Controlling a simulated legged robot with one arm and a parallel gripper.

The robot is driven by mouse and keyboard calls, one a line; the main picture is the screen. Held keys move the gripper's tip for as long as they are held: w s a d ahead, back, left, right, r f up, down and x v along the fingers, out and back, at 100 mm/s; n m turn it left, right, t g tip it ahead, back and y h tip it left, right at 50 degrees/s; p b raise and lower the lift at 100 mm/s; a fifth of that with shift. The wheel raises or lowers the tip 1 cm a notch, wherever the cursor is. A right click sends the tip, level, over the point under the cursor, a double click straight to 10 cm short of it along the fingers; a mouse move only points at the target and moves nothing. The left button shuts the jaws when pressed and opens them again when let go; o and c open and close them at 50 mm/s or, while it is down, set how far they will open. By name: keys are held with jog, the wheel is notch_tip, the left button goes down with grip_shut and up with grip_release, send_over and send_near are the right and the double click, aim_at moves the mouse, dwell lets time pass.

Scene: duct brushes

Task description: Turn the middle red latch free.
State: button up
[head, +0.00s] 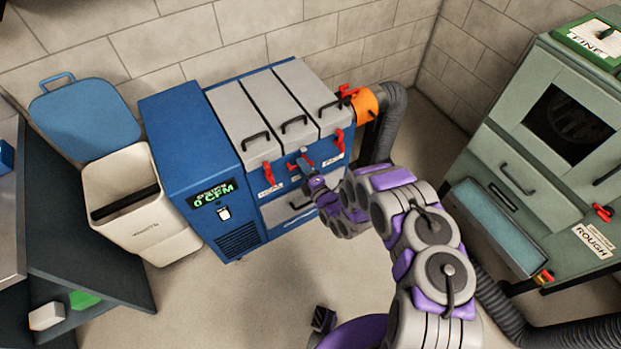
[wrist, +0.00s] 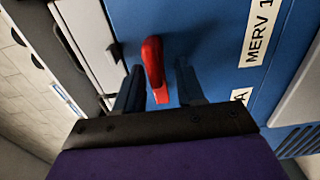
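The blue filter cabinet (head: 170,130) has three grey lids along its top. A red latch (head: 268,173) hangs below the left lid and another red latch (head: 339,142) below the right lid. My gripper (head: 307,163) is at the cabinet front between them and hides most of the middle latch in the head view. In the wrist view the middle red latch (wrist: 153,62) stands between the two fingers of my gripper (wrist: 160,82). The fingers are open, one on each side of it, with blue panel showing in the gaps. I cannot tell how deep they reach around it.
A cream waste bin (head: 150,210) with a blue lid stands left of the cabinet. An orange collar (head: 364,104) and black duct hose (head: 392,120) are at its right. A grey-green cabinet (head: 550,150) stands far right. The floor in front is mostly clear.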

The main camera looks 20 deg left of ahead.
jog(key=p+v, duration=0.2)
jog(key=v, duration=1.5)
jog(key=shift+s+f, duration=0.1)
